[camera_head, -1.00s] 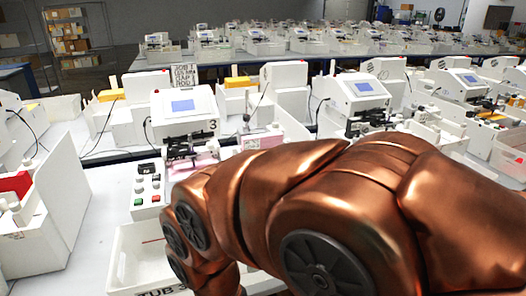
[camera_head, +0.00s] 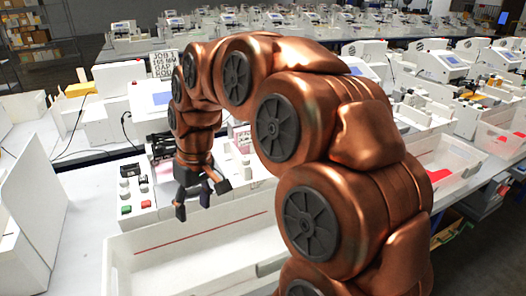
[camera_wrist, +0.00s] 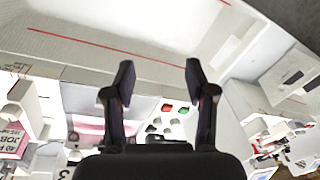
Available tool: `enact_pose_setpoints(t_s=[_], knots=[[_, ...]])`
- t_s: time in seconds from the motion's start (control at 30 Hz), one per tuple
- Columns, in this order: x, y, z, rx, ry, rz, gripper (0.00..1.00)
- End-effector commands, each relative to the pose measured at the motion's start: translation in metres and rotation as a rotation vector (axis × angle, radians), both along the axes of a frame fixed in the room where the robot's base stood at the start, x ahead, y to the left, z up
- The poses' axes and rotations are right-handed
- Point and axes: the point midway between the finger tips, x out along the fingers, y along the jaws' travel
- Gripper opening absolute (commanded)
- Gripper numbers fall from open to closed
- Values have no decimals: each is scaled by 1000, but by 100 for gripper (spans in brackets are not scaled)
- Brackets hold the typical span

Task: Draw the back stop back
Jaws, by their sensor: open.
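My gripper (camera_head: 201,200) is open and empty, pointing down above the white tub (camera_head: 150,240) in front of the plotter. In the wrist view, my gripper (camera_wrist: 160,75) has its two fingers wide apart with nothing between them. The tub (camera_wrist: 90,55) lies ahead of the fingertips there. A small pale upright piece (camera_wrist: 229,48) shows inside the tub, apart from the fingers; I cannot tell whether it is the back stop. The plotter's blue screen (camera_head: 162,98) and dark mechanism (camera_head: 160,147) are partly hidden by my arm.
A button panel (camera_head: 124,190) with knobs, a green and a red button is left of my gripper. A red line (camera_head: 165,246) runs along the tub's inside wall. A white box (camera_head: 35,195) stands at left. More plotters fill the benches.

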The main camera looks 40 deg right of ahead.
Motion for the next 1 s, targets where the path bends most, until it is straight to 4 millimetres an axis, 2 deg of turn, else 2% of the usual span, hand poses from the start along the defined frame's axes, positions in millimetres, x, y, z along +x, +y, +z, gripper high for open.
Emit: enact_pose_setpoints(t_s=[0.03, 0.2, 0.37, 0.5, 0.7, 0.8, 0.9, 1.0], knots=[[18, -15, 0, 8, -19, -10, 56], [69, -69, 8, 18, -94, -32, 56], [106, -132, 9, 9, -156, -67, 56], [128, -194, 4, -9, -204, -106, 56], [139, -287, -4, -57, -261, -170, 56], [138, -325, -8, -84, -280, -196, 56], [135, -351, -13, -103, -289, -214, 56], [132, -367, -15, -117, -295, -226, 56]])
